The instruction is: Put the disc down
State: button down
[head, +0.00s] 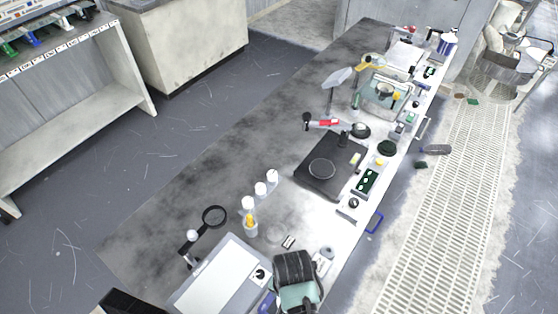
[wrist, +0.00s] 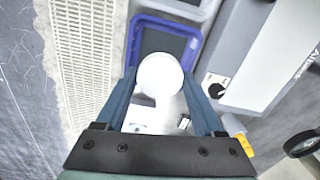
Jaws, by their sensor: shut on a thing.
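In the wrist view a round white disc (wrist: 160,76) sits between the tips of my gripper's two blue fingers (wrist: 160,84), and my gripper is shut on it. Beyond and below the disc is a blue-rimmed tray (wrist: 134,42) with a dark grey floor. The disc overlaps the tray's near part in the picture; I cannot tell its height above it. In the head view my gripper (head: 297,290) is over the bench's near end, and it hides most of the tray, whose blue edge (head: 265,304) shows beside it. The disc is not clear in the head view.
A boxy instrument with a white panel (head: 222,277) stands close beside the gripper. A cup with a yellow tool (head: 250,224), white bottles (head: 260,189) and a magnifier (head: 214,216) stand nearby. A black platen unit (head: 317,180) is farther along. Small items line the right edge.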

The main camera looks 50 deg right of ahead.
notch_tip(320, 180, down, 8)
jog(key=shift+w+r, duration=0.1)
jog(key=shift+r, duration=0.1)
jog(key=shift+b, duration=0.3)
jog(key=shift+f, duration=0.2)
jog(key=shift+c, duration=1.4)
grip_release()
jog(key=shift+r, duration=0.1)
notch_tip(320, 180, up, 12)
jog(key=shift+r+p, duration=0.15)
jog(key=shift+p, duration=0.45)
jog(key=shift+d, duration=0.1)
